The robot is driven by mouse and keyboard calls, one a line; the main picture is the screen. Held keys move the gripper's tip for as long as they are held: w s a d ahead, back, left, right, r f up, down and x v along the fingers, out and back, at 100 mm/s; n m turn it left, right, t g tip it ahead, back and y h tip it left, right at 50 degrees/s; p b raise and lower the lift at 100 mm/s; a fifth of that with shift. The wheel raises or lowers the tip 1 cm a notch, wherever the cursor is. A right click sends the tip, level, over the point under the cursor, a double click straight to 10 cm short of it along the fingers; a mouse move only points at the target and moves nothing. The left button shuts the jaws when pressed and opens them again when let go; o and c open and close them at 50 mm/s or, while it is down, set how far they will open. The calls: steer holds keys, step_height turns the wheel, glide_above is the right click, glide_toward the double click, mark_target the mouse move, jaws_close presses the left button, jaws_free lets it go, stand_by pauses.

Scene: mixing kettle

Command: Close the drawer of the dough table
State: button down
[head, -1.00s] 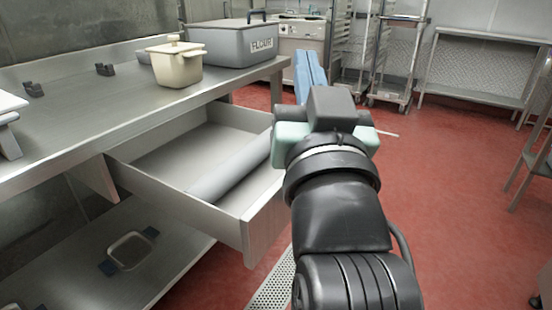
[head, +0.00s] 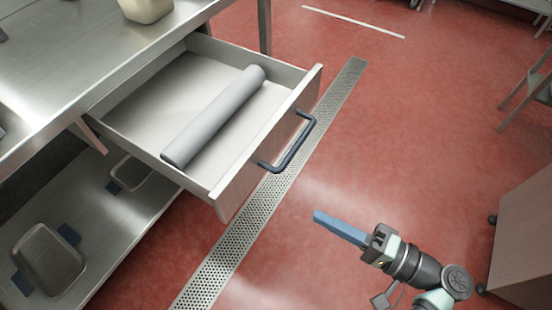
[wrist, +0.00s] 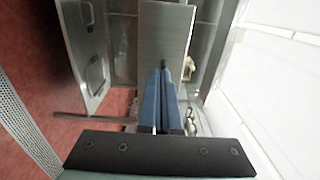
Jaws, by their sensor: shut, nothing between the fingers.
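The dough table (head: 75,70) is a steel table on the left of the head view. Its drawer (head: 262,150) is pulled out and holds a grey cylinder (head: 215,115). A dark handle (head: 290,145) is on the drawer's front. My gripper (head: 317,216) is shut and empty, in front of the drawer, apart from it and pointing toward it.
A lower shelf with metal trays (head: 48,258) lies under the table. A floor drain grate (head: 250,215) runs below the drawer front. A cabinet (head: 525,245) stands at the right. A cream pot (head: 146,8) sits on the tabletop. The red floor between is clear.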

mark_target(248, 181)
steer(key=x, duration=1.4)
steer(key=shift+s+a, duration=0.1)
steer(key=shift+a, duration=0.1)
